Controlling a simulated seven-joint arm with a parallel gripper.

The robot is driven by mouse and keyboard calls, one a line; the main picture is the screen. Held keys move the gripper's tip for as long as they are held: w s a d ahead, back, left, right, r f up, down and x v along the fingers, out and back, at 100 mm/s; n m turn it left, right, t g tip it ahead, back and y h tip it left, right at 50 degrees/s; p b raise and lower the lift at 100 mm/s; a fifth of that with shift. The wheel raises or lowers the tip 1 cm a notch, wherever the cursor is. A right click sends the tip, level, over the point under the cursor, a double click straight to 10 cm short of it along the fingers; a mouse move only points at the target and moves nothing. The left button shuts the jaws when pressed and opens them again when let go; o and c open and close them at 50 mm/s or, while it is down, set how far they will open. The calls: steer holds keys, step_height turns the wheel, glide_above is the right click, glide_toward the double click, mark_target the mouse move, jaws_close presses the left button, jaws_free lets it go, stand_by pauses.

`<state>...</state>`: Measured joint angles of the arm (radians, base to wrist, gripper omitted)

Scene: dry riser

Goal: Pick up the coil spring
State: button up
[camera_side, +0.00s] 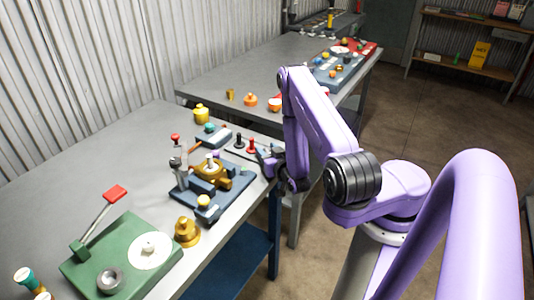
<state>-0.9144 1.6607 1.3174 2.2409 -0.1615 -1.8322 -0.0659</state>
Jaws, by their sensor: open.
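My purple arm reaches over the near bench's right edge, and my gripper (268,158) is low there, at the right side of a blue-based fixture (237,178). The gripper is open. Its fingers are dark and small, and I cannot see anything between them. I cannot make out a coil spring for certain anywhere in this view. Small dark and red-topped pegs (251,146) stand just behind and left of the gripper.
A green base (112,262) with a red-handled lever (115,192) stands at the front left. A brass fitting (187,232) and a yellow cap (201,114) stand on the grey bench (80,165). A second bench (235,75) behind holds several small parts. The near bench's left side is mostly clear.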

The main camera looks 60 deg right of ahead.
steer(key=shift+w+d, duration=0.2)
steer(key=shift+w, duration=0.15)
steer(key=shift+c, duration=0.3)
steer(key=c, duration=0.6)
steer(key=shift+r, duration=0.15)
